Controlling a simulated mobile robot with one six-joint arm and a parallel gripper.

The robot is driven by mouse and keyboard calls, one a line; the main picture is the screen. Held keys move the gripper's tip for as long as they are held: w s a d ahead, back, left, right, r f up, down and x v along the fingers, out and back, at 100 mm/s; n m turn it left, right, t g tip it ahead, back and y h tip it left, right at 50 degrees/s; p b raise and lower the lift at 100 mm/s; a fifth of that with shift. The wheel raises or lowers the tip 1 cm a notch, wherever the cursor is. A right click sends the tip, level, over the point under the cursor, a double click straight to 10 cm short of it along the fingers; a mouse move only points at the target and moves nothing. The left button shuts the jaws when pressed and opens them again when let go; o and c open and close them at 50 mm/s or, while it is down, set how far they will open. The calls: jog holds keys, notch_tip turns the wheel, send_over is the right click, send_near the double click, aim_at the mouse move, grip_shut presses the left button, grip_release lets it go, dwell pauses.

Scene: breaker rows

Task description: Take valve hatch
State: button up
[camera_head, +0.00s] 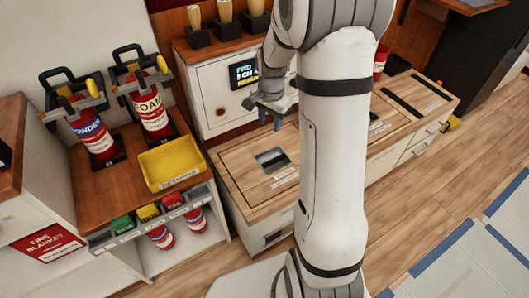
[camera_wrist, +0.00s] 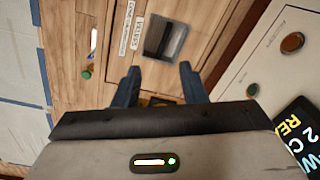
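The valve hatch appears to be the wooden panel (camera_head: 240,178) set in the low counter, with a dark recessed grip (camera_head: 272,158) in it. In the wrist view the same recess (camera_wrist: 165,38) lies beyond my fingertips, with small white labels beside it. My gripper (camera_head: 268,118) hangs above the counter, behind and left of my forearm. In the wrist view my gripper (camera_wrist: 160,78) has its two blue fingers spread apart with nothing between them. The hatch looks closed and lies flat. My arm hides part of the counter in the head view.
A white cabinet (camera_head: 210,85) with a lit display (camera_head: 243,74) stands behind the counter. More counter panels (camera_head: 405,100) lie right of my arm. The wooden floor (camera_head: 420,215) is open.

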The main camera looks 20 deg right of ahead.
aim_at(274, 159)
jog(key=w+d+f+m+b, duration=0.1)
jog(key=f+b, duration=0.1)
jog(key=f, duration=0.5)
jog(key=w+d+f+m+b, duration=0.2)
jog(key=f, duration=0.5)
jog(key=w+d+f+m+b, duration=0.1)
jog(key=w+f+b, duration=0.1)
jog(key=f, duration=0.6)
jog(key=shift+w+d+m+g, duration=0.1)
jog(key=shift+d+m+g, duration=0.05)
jog(key=shift+m+g, duration=0.25)
notch_tip(274, 159, down, 5)
jog(key=b, duration=0.3)
jog(key=shift+f, duration=0.2)
jog(key=shift+r, duration=0.1)
grip_shut()
